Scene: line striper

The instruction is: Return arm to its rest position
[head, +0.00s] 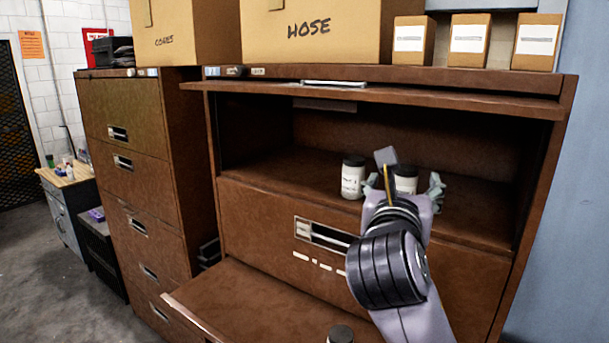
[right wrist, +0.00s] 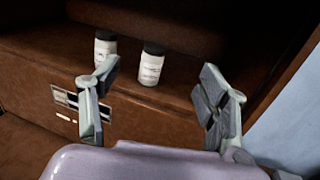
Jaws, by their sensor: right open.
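My right gripper (head: 404,184) is open and empty in front of the open upper compartment of the brown cabinet (head: 255,195). Two white bottles with black lids stand upright on its shelf. The left bottle (head: 352,180) is in clear view; the right bottle (head: 405,181) is partly hidden behind my gripper. In the right wrist view the left bottle (right wrist: 104,47) and right bottle (right wrist: 151,65) stand beyond my spread fingers (right wrist: 160,92), apart from them. My left gripper is out of view.
A raised door (head: 400,98) juts out above the opening. A lower door (head: 240,300) is folded out, with a dark-lidded container (head: 340,334) at the bottom edge. Boxes, including the HOSE box (head: 310,35), stand on top. A blue wall (head: 560,220) is at right.

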